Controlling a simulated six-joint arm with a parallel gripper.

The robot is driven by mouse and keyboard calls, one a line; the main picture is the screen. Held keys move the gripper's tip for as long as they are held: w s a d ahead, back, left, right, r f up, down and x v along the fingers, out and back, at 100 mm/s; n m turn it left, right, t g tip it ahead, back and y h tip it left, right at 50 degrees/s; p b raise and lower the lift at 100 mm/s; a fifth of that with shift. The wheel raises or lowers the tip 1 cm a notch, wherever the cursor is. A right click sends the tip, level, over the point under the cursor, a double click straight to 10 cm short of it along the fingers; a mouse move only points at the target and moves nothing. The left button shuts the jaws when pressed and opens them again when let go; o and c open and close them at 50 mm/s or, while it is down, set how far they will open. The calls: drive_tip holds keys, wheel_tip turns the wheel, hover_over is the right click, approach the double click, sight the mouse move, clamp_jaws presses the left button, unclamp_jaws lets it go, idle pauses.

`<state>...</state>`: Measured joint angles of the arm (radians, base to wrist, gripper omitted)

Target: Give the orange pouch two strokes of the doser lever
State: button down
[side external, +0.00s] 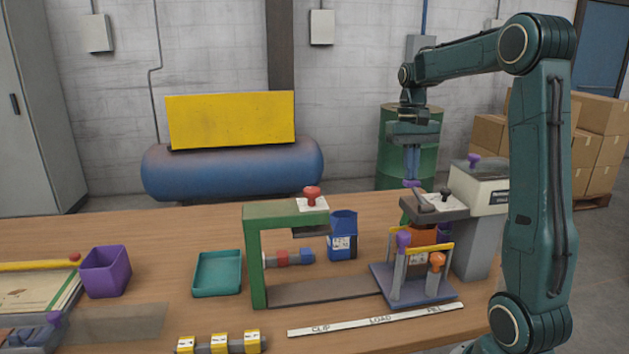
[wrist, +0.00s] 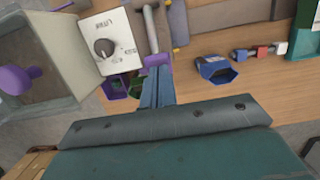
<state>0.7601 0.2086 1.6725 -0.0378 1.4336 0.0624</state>
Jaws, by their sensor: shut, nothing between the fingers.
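The orange pouch (side external: 421,245) stands upright in a small grey stand (side external: 415,293) under the doser head (side external: 436,210), which partly hides its top. In the wrist view I cannot make out the pouch.
A blue pouch (side external: 342,240) stands by the green clip frame (side external: 254,255). A beige box (side external: 482,187) with a purple knob adjoins the doser. A teal tray (side external: 218,274) and purple bin (side external: 105,271) stand left. Free table lies between the tray and bin.

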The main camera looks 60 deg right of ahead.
drive_tip(key=shift+w+d+f+g+y, duration=0.25)
drive_tip(key=shift+f+g+y, duration=0.05)
drive_tip(key=shift+f, duration=0.3)
drive_tip(key=shift+w+d+f, duration=0.15)
drive_tip(key=shift+f, duration=0.3)
drive_tip(key=shift+w+d+f, duration=0.1)
drive_tip(key=shift+f, duration=0.3)
drive_tip(key=w+d+v, duration=0.1)
drive_tip(key=v, duration=1.3)
drive_tip(key=shift+w+d+f, duration=0.25)
drive_tip(key=shift+w+d, duration=0.1)
drive_tip(key=shift+d, duration=0.05)
idle(1.5)
